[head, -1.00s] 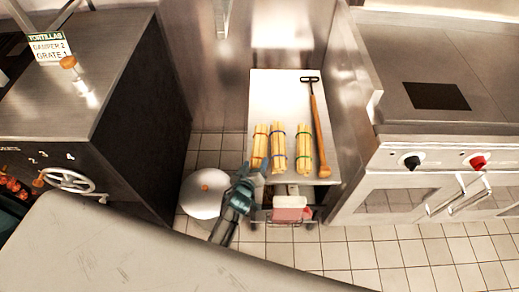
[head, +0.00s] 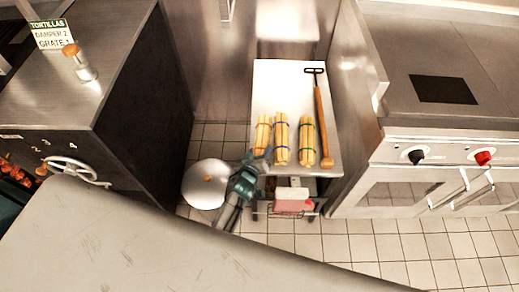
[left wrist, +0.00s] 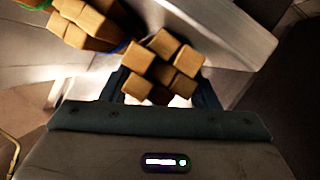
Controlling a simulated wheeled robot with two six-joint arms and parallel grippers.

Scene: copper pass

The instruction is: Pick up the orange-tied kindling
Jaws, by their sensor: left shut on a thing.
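Three bundles of kindling lie on the steel cart top. The leftmost bundle (head: 263,133) shows a faint orange tie. The middle bundle (head: 281,140) has a blue tie and the right one (head: 306,142) a green tie. My left gripper (head: 262,156) is at the near end of the leftmost bundle and shut on it. In the left wrist view the stick ends of this bundle (left wrist: 166,62) sit between my fingers, and its tie is hidden there. The neighbouring bundles (left wrist: 82,22) show at the upper left. My right gripper is not in view.
A wooden-handled rake (head: 320,120) lies along the cart's right side. A round white lid (head: 205,184) stands left of the cart (head: 277,78). A stove (head: 420,140) is close on the right, a dark-sided counter (head: 145,110) on the left.

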